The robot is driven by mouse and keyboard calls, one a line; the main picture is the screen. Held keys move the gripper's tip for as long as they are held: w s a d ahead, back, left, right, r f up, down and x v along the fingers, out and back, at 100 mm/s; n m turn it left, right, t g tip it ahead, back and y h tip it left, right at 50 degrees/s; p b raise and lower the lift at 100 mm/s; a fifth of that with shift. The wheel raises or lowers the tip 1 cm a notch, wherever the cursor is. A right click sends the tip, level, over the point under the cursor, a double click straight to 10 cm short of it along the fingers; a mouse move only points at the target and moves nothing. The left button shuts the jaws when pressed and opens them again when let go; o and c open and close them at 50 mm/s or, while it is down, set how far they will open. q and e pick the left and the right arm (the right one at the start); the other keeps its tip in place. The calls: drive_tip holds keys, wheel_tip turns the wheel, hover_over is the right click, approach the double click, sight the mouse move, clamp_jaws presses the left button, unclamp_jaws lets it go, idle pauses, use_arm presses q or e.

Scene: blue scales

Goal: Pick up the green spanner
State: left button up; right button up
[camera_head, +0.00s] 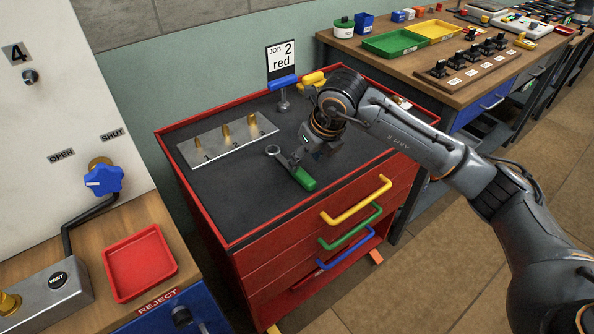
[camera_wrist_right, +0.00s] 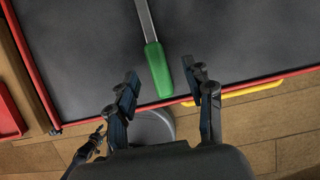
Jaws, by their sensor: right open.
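The green spanner (camera_head: 304,178) lies flat on the dark top of the red tool cart (camera_head: 233,243). Its grey ring end points to the left and back, and its green handle points towards the front edge. My right gripper (camera_head: 308,158) is low over the spanner and hides part of its shaft.
A metal plate (camera_head: 190,153) with brass pegs, a stand with a blue-handled tool (camera_head: 283,82), a yellow-handled tool (camera_head: 312,78) and a sign (camera_head: 281,58) reading "JOB 2 red" are on the cart. A red tray (camera_head: 139,263) is on the left bench. The cart's front left top is clear.

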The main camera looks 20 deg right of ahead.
sight(300, 170)
drive_tip(key=x, duration=0.4)
drive_tip(key=shift+a+r+p, duration=0.1)
drive_tip(key=shift+a+p, duration=0.25)
drive_tip(key=shift+f, duration=0.3)
drive_tip(key=shift+f+b, duration=0.2)
drive_tip(key=shift+b, duration=0.2)
clamp_jaws()
